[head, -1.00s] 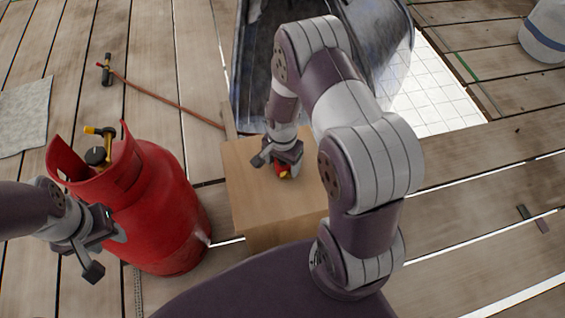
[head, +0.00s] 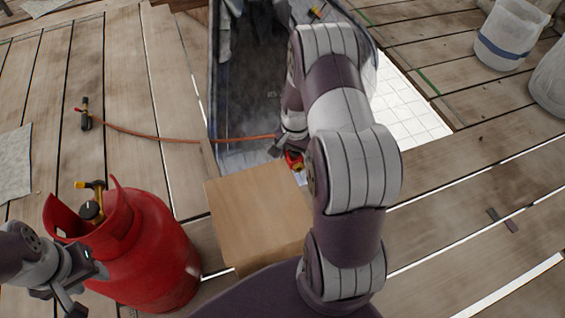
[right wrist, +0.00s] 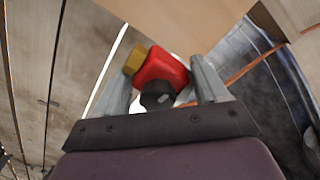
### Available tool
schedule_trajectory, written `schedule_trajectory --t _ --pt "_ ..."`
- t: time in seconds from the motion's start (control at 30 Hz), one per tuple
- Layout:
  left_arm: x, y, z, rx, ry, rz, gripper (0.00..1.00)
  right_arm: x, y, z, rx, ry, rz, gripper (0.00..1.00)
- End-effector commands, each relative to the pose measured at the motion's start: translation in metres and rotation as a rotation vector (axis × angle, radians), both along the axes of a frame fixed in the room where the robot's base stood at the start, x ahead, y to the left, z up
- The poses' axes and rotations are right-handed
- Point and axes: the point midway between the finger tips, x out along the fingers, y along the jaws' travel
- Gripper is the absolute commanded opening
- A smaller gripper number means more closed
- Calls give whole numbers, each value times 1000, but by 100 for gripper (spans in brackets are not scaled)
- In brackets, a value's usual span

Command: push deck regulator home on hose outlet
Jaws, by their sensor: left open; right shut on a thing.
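The deck regulator is a small red body with a brass-coloured fitting and a black knob (right wrist: 165,72). My right gripper (right wrist: 160,78) is shut on it. In the head view the red regulator (head: 294,161) shows under my right gripper (head: 284,154), just past the far right edge of the cardboard box. A red gas bottle (head: 150,245) stands at the left, with a yellow and black valve (head: 91,205) inside its collar. My left gripper (head: 86,286) is open and empty at the bottle's left side. I cannot make out the hose outlet for certain.
An orange hose (head: 180,139) runs from a torch-like tool (head: 85,118) towards my right gripper; its right end is hidden. The cardboard box (head: 257,208) stands before a dark, glossy container (head: 250,80). White buckets (head: 510,35) stand far right. Planks at right are mostly clear.

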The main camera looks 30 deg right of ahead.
Motion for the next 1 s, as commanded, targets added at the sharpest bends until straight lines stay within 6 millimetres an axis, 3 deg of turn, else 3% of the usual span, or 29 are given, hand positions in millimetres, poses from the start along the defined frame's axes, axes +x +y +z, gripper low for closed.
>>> schedule_trajectory --t 0.43,0.57,0.67,0.83,1.0 --pt "0 0 1 0 0 0 43 1 -4 2 -1 -2 1 46" --pt "0 0 1 0 0 0 43 8 4 8 -1 -3 59 46" --pt "0 0 1 0 0 0 43 24 25 22 -2 -5 202 46" --pt "0 0 1 0 0 0 43 54 81 56 -3 -6 564 46" --pt "0 0 1 0 0 0 43 69 136 86 -2 -5 882 46"
